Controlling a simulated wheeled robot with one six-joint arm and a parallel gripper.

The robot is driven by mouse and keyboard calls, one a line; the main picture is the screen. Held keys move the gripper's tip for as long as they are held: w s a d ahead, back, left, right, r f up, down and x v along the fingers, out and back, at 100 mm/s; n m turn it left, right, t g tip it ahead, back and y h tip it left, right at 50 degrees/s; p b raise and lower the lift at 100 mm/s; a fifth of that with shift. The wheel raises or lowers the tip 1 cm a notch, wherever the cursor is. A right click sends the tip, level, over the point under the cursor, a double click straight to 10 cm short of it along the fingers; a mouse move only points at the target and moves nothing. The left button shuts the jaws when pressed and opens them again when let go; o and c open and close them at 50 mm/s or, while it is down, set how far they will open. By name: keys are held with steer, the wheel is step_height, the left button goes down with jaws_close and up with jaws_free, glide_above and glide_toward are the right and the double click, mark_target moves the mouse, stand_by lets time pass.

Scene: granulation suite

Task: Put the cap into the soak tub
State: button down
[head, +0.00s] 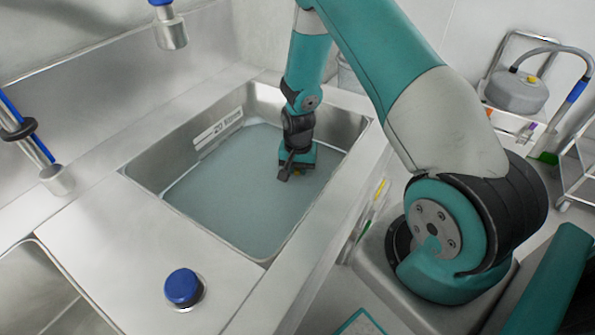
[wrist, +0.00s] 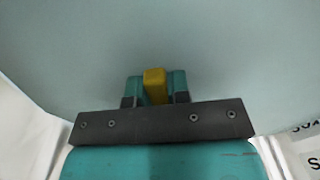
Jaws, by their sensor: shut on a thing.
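The soak tub (head: 262,250) is a steel basin sunk in the counter, holding grey-blue liquid (head: 240,185) with a marked label on its far left wall. My gripper (head: 294,172) reaches down inside the tub's outline, near its right side. In the wrist view my gripper (wrist: 156,80) is shut on a yellow cap (wrist: 155,88), held between two teal fingers. I cannot tell whether the cap touches the liquid. Its lower part is hidden.
A blue knob (head: 183,287) stands on the counter in front of the tub. A spout (head: 171,32) hangs behind it, and a blue-hosed fitting (head: 55,178) stands at left. A grey canister (head: 515,93) sits on a rack at right. The liquid's surface is otherwise clear.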

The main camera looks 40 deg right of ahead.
steer(key=shift+f, duration=0.2)
steer(key=c, duration=1.1)
jaws_free()
steer(key=shift+r, duration=0.5)
step_height(320, 180, up, 12)
steer(key=shift+a+f, duration=0.1)
steer(key=shift+f, duration=0.1)
steer(key=s+a+r+n+y, duration=0.1)
steer(key=s+a+r+n, duration=0.4)
steer(key=a+r, duration=0.3)
steer(key=s+a+r+n+y, duration=0.2)
steer(key=s+a+r+n, duration=0.3)
steer(key=a+r, duration=0.35)
steer(key=s+a+r+n, duration=0.2)
steer(key=s+a+n, duration=0.1)
steer(key=s, duration=0.3)
steer(key=s+a+r+n+y, duration=0.1)
steer(key=s+a+r+n, duration=0.1)
steer(key=s, duration=0.4)
steer(key=shift+s+a+r+n, duration=0.2)
steer(key=shift+a+n, duration=0.35)
steer(key=shift+n, duration=0.35)
